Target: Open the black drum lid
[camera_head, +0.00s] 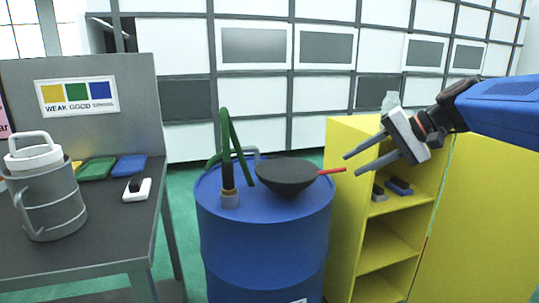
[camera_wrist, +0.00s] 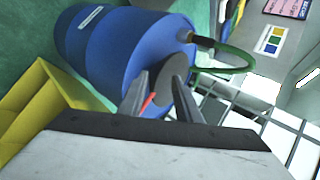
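The black drum lid (camera_head: 287,174) is a shallow dark cone on top of the blue drum (camera_head: 265,235), with a red handle (camera_head: 332,171) sticking out to the right. My gripper (camera_head: 353,164) is open and empty, just right of the red handle, with its fingers pointing left toward it. In the wrist view my gripper (camera_wrist: 158,90) has its fingers apart, with the lid (camera_wrist: 165,76) and the red handle (camera_wrist: 149,101) beyond and between them. I cannot tell whether the fingers touch the handle. The drum (camera_wrist: 120,50) also shows there.
A green hose with a dark pump fitting (camera_head: 229,185) stands on the drum left of the lid. A yellow shelf cabinet (camera_head: 350,215) stands close on the right, below my gripper. A grey table (camera_head: 110,225) with a grey container (camera_head: 50,200) is at the left.

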